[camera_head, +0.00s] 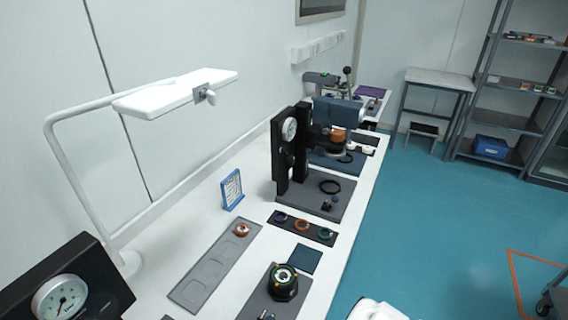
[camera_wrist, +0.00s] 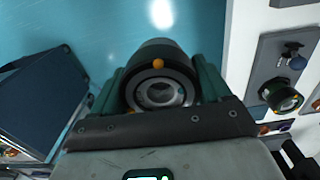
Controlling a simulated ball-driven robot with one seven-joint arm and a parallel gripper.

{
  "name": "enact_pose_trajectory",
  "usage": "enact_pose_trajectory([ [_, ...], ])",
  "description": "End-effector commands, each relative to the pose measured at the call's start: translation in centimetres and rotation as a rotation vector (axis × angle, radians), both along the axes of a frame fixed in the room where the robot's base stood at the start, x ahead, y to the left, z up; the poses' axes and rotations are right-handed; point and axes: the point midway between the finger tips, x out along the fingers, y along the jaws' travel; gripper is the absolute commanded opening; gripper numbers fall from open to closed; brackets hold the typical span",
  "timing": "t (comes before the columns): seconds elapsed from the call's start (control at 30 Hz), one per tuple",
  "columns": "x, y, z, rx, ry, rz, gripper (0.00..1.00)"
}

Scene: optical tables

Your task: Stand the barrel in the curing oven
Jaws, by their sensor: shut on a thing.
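My gripper (camera_wrist: 160,82) is shut on a dark round barrel (camera_wrist: 155,55) in the wrist view. Its green fingers press the barrel from both sides. The barrel's open end, with a metallic ring inside and orange dots on its rim, faces the camera. Blue floor shows beyond it. A second dark, round, green-ringed piece (camera_wrist: 283,97) stands on the bench at the right; a similar piece (camera_head: 284,282) shows on a grey mat in the head view. My gripper and the held barrel do not show in the head view. I cannot make out the curing oven for certain in either view.
The white bench (camera_head: 215,230) carries a grey tray (camera_head: 203,280), a black press with a dial (camera_head: 289,130) and a lamp (camera_head: 175,95). A grey side table (camera_head: 440,78) and shelves (camera_head: 503,85) stand at the back. The blue floor (camera_head: 430,230) is largely clear.

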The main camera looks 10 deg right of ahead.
Motion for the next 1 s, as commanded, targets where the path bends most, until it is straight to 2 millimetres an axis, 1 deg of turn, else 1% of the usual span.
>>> enact_pose_trajectory([
  [0.07,0.0,0.0,0.0,0.0,0.0,0.0,0.42],
  [0.37,1.6,-0.2,-0.9,-0.001,-0.001,0.037,0.42],
  [0.63,4.3,-0.5,-2.6,-0.002,0.001,0.107,0.42],
  [0.77,6.4,-0.8,-4.1,-0.002,0.002,0.165,0.42],
  [0.87,8.2,-1.0,-5.6,-0.002,0.003,0.221,0.42],
  [0.97,10.3,-1.3,-7.7,-0.003,0.005,0.296,0.42],
  [1.0,11.3,-1.4,-8.9,-0.002,0.007,0.333,0.42],
])
